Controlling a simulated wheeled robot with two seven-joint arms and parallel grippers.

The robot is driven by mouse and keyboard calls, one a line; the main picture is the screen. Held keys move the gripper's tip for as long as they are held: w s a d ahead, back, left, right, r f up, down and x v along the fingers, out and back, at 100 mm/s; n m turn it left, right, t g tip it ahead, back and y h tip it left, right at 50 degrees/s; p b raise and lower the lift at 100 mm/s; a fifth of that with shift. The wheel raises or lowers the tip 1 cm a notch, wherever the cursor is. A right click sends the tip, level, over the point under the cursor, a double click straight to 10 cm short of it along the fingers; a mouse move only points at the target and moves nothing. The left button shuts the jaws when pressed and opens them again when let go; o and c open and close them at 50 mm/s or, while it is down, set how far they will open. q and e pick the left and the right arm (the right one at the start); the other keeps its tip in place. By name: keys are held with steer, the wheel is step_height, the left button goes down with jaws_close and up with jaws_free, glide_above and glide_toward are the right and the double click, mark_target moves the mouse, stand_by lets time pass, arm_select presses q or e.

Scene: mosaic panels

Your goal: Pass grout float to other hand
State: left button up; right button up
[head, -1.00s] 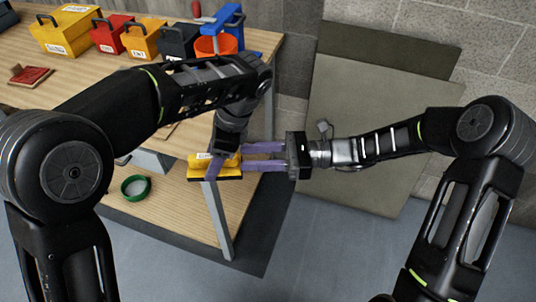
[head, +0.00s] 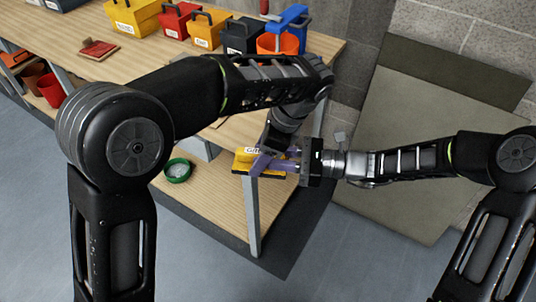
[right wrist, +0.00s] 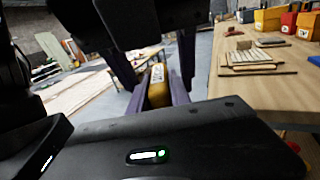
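The grout float (head: 244,162), a yellow block with a white label and a dark base, is held up in front of the table's near corner. My left gripper (head: 262,160) reaches down to it from above and is shut on it; the fingers partly hide it. My right gripper (head: 278,163) comes from the right with its purple fingers level, reaching the float's right side. In the right wrist view the float (right wrist: 157,88) shows between the right gripper's fingers (right wrist: 158,98), which stand apart. Whether they touch it is hard to tell.
The wooden table (head: 150,65) holds several coloured toolboxes, an orange bucket (head: 278,42) and a red float-like block (head: 98,49). A green round container (head: 177,170) sits on the lower shelf. A table leg (head: 253,220) stands just below the float. Flat panels (head: 410,150) lean on the wall.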

jaws_close()
arm_select(q)
steer(key=o, duration=1.6)
steer(key=shift+c, duration=0.2)
